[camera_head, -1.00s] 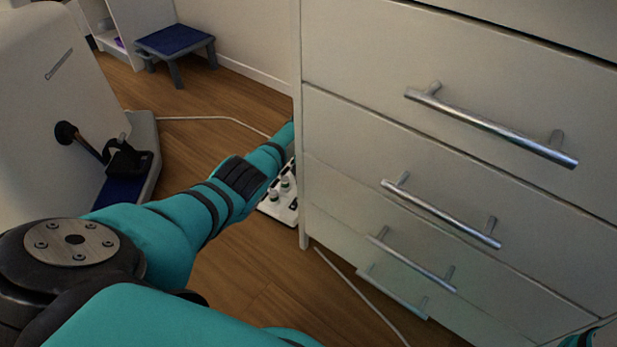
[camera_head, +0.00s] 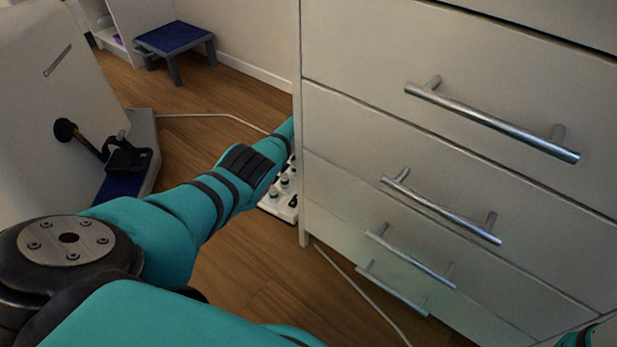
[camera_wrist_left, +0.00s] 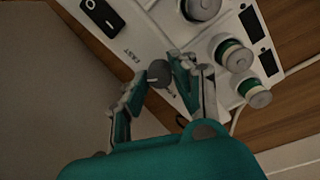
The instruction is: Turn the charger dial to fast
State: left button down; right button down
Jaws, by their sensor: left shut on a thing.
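The charger (camera_head: 279,203) is a white panel low beside the cabinet, partly hidden by my left arm in the head view. In the left wrist view the charger face (camera_wrist_left: 150,38) shows the printed word FAST and a small grey round dial (camera_wrist_left: 160,72) with a light pointer line. My left gripper (camera_wrist_left: 163,80) has its fingers closed on the dial, one on each side. The left gripper is hidden behind the cabinet edge in the head view.
A white drawer cabinet (camera_head: 345,130) with metal bar handles stands close on the right. The charger also bears a black switch (camera_wrist_left: 101,16) and green-banded knobs (camera_wrist_left: 234,56). A white cable (camera_head: 215,116) runs over the wood floor. A blue-topped stool (camera_head: 172,38) stands behind.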

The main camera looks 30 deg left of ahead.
pick_arm(q)
jog(key=shift+m, duration=0.7)
jog(key=c, duration=1.1)
grip_release()
jog(key=shift+o, duration=0.2)
notch_tip(320, 180, up, 12)
jog(key=shift+w+a, duration=0.2)
jog(key=shift+a, duration=0.05)
jog(key=shift+s, duration=0.1)
